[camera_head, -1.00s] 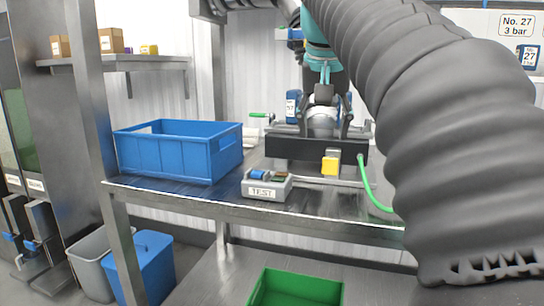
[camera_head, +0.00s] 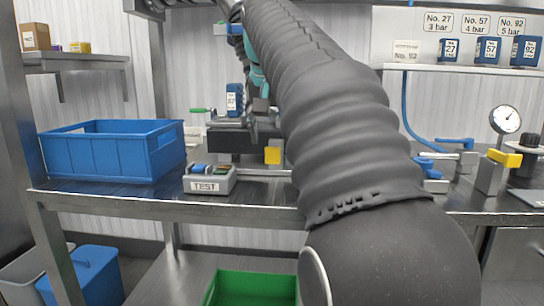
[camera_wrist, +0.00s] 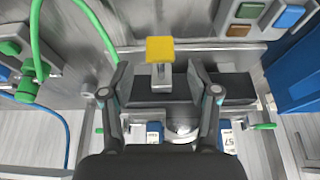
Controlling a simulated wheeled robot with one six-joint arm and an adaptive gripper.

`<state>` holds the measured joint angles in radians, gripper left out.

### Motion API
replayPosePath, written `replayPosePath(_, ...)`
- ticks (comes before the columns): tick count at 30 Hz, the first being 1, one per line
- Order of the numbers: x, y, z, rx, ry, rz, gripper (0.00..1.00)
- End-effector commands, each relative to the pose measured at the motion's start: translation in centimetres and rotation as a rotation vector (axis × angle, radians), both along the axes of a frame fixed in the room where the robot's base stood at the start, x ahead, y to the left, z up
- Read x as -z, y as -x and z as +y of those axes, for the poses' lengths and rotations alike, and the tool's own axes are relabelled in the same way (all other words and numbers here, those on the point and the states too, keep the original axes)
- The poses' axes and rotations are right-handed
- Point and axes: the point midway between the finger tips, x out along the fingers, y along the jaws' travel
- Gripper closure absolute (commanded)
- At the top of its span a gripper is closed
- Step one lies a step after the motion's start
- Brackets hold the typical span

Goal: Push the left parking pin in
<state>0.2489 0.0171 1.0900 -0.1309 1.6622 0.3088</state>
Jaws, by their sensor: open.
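A green-handled pin (camera_head: 200,110) sticks out leftward from the dark fixture (camera_head: 232,143) on the bench. I take it for the left parking pin; in the wrist view a green-tipped pin (camera_wrist: 265,127) shows at the right, the blue bin's side. Another green tip (camera_wrist: 99,130) shows on the opposite side. My gripper (camera_wrist: 157,66) is open and empty above the fixture. Its fingers are spread either side of a yellow-topped post (camera_wrist: 160,50), apart from the pin. In the head view my arm hides most of the gripper and the fixture's right side.
A blue bin (camera_head: 110,155) stands left of the fixture. A grey TEST box (camera_head: 208,186) sits at the bench's front edge. A gauge (camera_head: 505,120) and valves with blue and yellow handles stand at the right. A green hose (camera_wrist: 85,15) crosses the wrist view. A green crate (camera_head: 250,272) is below.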

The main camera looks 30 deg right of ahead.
Motion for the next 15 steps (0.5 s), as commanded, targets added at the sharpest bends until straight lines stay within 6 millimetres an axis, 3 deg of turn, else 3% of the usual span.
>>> replayPosePath(6,2.9,-0.9,-0.6,0.0,-0.001,0.001,0.4)
replayPosePath(15,3.8,-1.3,-0.9,0.0,0.0,0.0,0.4)
